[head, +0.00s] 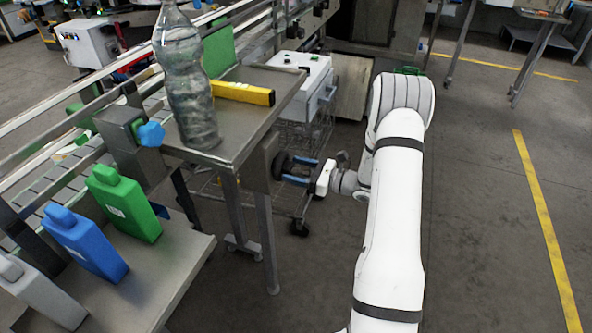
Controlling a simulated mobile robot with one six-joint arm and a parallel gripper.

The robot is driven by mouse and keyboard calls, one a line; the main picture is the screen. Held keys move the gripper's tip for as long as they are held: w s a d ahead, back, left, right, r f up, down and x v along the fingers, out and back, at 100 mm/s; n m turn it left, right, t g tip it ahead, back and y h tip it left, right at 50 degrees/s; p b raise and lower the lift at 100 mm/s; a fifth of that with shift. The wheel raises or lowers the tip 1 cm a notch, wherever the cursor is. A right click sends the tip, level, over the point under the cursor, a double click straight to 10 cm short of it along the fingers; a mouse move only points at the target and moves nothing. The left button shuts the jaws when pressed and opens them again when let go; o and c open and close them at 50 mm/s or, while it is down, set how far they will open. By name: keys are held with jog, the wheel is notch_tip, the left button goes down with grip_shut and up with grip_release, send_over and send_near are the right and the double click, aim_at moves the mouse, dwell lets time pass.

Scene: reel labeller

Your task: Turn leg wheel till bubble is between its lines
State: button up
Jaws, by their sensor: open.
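A yellow spirit level (243,93) lies on the metal table top (240,127). Its bubble and lines are too small to make out from here. A dark round leg wheel (281,164) sits at the table's right side, below the top. My gripper (298,170) reaches in from the right with its blue-padded fingers pointing left at the wheel. The fingers are apart, and their tips are at or very near the wheel's edge. I cannot tell whether they touch it.
A clear bottle (188,90) stands on the table left of the level. Green (124,204) and blue (84,243) bottles stand on a lower shelf at left. A white box (300,70) on a wire cart is behind the wheel. The floor at right is clear.

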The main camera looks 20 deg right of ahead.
jog(key=b+v, duration=0.1)
jog(key=v, duration=0.6)
jog(key=shift+d, duration=0.25)
jog(key=shift+s, duration=0.15)
jog(key=s+a+r+n+g+h, duration=0.4)
jog(key=s+a+r+n+g, duration=0.65)
jog(key=s+a+n, duration=0.3)
jog(key=s+d+r+n+t+h, duration=0.1)
jog(key=s+d+r+n+h, duration=0.1)
jog(key=s+n+h, duration=0.3)
jog(key=s+d+r+n+t+h, duration=0.2)
jog(key=s+n+h, duration=0.3)
jog(key=s, duration=0.3)
jog(key=shift+r+n+h, duration=0.4)
jog(key=shift+r+n, duration=0.2)
jog(key=shift+n, duration=0.15)
